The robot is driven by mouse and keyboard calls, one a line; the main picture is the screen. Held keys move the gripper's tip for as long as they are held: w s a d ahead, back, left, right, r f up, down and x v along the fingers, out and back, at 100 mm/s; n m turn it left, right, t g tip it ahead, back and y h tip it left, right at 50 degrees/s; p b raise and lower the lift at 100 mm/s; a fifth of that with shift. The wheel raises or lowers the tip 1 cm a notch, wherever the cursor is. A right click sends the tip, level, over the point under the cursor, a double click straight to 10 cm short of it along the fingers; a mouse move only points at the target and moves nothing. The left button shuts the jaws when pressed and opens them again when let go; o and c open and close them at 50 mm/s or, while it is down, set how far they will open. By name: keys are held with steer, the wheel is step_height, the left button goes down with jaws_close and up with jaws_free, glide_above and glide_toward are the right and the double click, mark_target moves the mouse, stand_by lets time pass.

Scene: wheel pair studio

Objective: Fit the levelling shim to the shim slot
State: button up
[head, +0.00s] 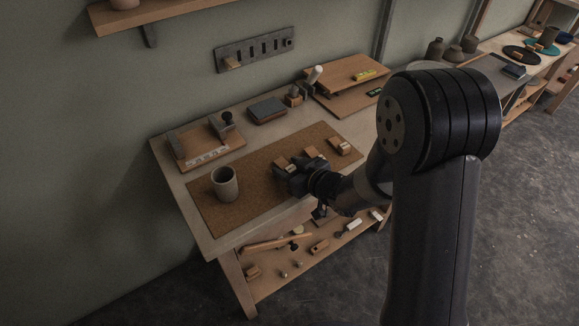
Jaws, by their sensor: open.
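My gripper (291,174) is low over the brown mat (259,196) on the bench, its jaws open. Small wooden blocks lie around it: one block (281,162) is right by the jaws, another block (311,153) is just behind the gripper, and a third block (340,146) with a pale face is to the right. I cannot tell which of these, if any, is the levelling shim or has the shim slot. The gripper body hides part of the mat and whatever is between the jaws.
A grey cup (224,184) stands on the mat's left part. A wooden tray (206,144), a dark box (267,110) and wooden boards (345,85) line the bench's back. A slotted grey rack (255,49) is on the wall. A lower shelf (292,262) holds loose pieces.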

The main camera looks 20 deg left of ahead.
steer(key=v, duration=1)
steer(key=shift+s+r, duration=0.3)
steer(key=shift+r, duration=0.05)
steer(key=shift+d, duration=0.1)
steer(key=x, duration=1.1)
steer(key=shift+w+d+f, duration=0.15)
steer(key=shift+f, duration=0.1)
steer(key=shift+d+r, duration=0.1)
steer(key=shift+d, duration=0.05)
steer(key=shift+r, duration=0.2)
steer(key=shift+f, duration=0.1)
